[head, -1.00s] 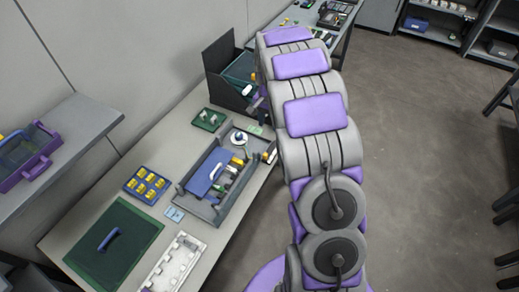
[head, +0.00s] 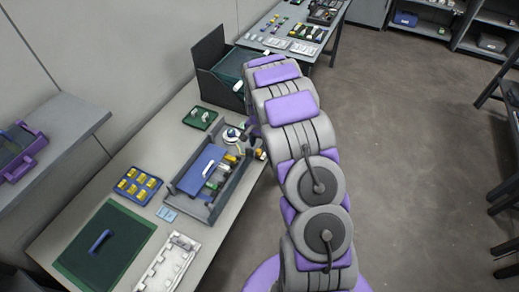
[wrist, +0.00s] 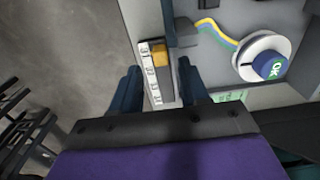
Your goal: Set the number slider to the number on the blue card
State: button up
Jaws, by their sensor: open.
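The number slider (wrist: 155,75) shows in the wrist view as a narrow strip with a white column of digits and an orange-yellow knob (wrist: 161,54) near its upper end. It is fixed along the edge of a grey tray. My gripper (wrist: 159,68) is open, with one dark teal finger on each side of the slider. I cannot tell how high the fingers are above it, and nothing is gripped. A small light-blue card (head: 167,214) lies on the bench in the head view, left of the tray; its number is too small to read. My arm partly hides the slider's end of the tray there.
The grey tray (head: 212,213) holds a blue panel (head: 203,170) and several small parts. A white spool (wrist: 248,58) with a blue hub and coloured fibres is right of my fingers. A dark upright box (head: 212,82) stands behind the tray. Open floor lies right of the bench.

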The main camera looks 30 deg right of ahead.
aim_at(259, 150)
jog(key=shift+a+f, duration=0.25)
jog(key=shift+f, duration=0.5)
jog(key=shift+a+f, duration=0.2)
jog(key=shift+f, duration=0.5)
jog(key=shift+d, duration=0.4)
jog(key=shift+c, duration=0.6)
jog(key=shift+a, duration=0.2)
jog(key=c, duration=0.5)
grip_shut()
